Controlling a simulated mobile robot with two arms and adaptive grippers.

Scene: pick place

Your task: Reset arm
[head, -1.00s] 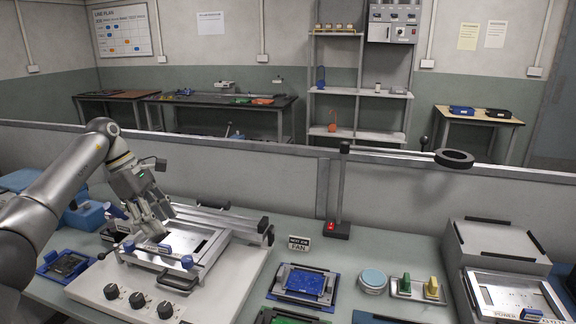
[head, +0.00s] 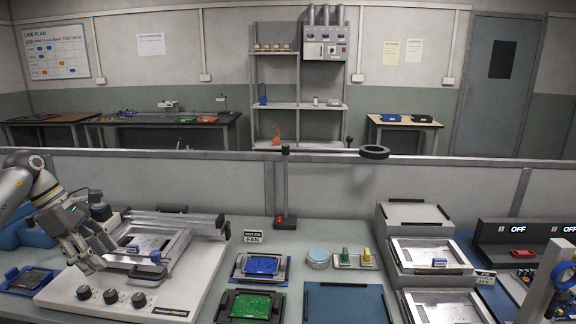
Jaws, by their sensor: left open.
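My left arm comes in from the left edge in the head view. Its grey gripper (head: 88,251) points down and is open, with nothing seen between its fingers. It hangs over the left side of a framed stencil station (head: 150,249) on a white machine with black knobs (head: 110,296). Whether its fingertips touch the machine cannot be told. A silver arm part, likely of my right arm, shows at the right edge. My right gripper is not in view.
A green board (head: 250,306) and a blue board (head: 262,266) lie in holders mid-bench. A blue mat (head: 345,303) beside them is bare. Framed trays (head: 430,255) stand at right. A low partition (head: 220,176) bounds the bench's back.

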